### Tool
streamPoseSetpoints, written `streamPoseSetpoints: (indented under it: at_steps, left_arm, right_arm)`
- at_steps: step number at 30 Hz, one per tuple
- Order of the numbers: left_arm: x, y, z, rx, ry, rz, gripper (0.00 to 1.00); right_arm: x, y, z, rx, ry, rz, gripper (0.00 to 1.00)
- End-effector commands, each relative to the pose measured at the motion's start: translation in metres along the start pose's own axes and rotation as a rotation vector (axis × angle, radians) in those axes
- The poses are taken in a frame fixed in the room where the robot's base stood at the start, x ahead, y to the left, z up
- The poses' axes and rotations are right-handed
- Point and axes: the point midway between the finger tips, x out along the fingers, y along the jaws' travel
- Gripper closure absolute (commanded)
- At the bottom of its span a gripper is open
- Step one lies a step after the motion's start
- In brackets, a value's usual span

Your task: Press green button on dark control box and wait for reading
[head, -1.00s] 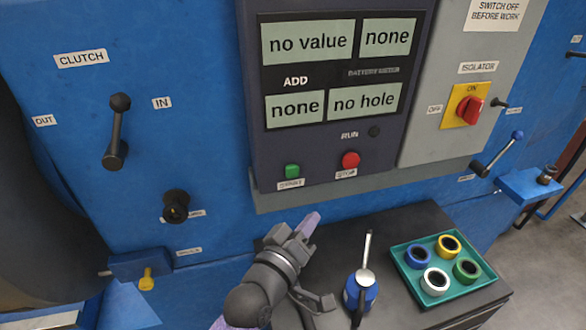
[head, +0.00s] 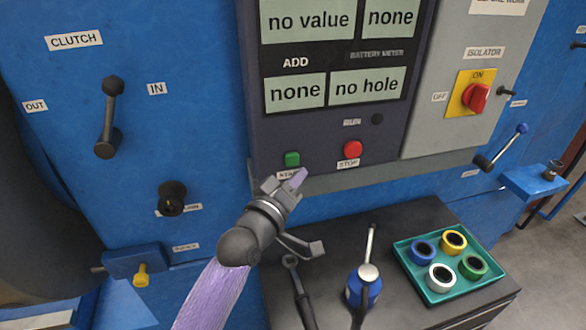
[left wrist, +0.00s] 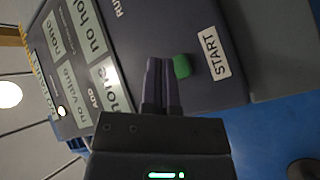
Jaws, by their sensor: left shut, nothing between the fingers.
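The dark control box (head: 262,140) is on the blue machine front, with pale displays reading "no value", "none", "none" and "no hole". Its green button (head: 292,159) is at the lower left, above the START label, beside the red STOP button (head: 352,149). My left gripper (head: 298,178) is shut and empty, its tips just below the green button in the head view. In the left wrist view the green button (left wrist: 182,66) lies just right of the shut fingertips (left wrist: 162,62); I cannot tell any contact. The RUN lamp (head: 377,118) looks dark. My right gripper is not clearly visible.
Below the box, a dark bench top (head: 415,215) holds a blue can with a spout (head: 364,288) and a teal tray (head: 432,297) of coloured rings. An isolator switch (head: 476,97) is to the right. The clutch lever (head: 110,115) is at the left.

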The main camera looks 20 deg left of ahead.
Motion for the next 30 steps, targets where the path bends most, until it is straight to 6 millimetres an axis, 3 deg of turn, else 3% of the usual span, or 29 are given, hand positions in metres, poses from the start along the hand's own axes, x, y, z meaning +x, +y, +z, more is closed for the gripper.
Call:
streamPoseSetpoints:
  at_steps: [7,30]
  left_arm:
    - [0.0104,-0.0074,-0.0084,0.001,0.002,0.000,1.00]
    - [0.0106,-0.0072,-0.0086,0.000,0.001,0.000,1.00]
  right_arm:
    - [0.0072,-0.0008,0.0005,0.001,0.000,-0.001,1.00]
    - [0.0067,-0.0013,0.0005,0.002,0.000,-0.002,1.00]
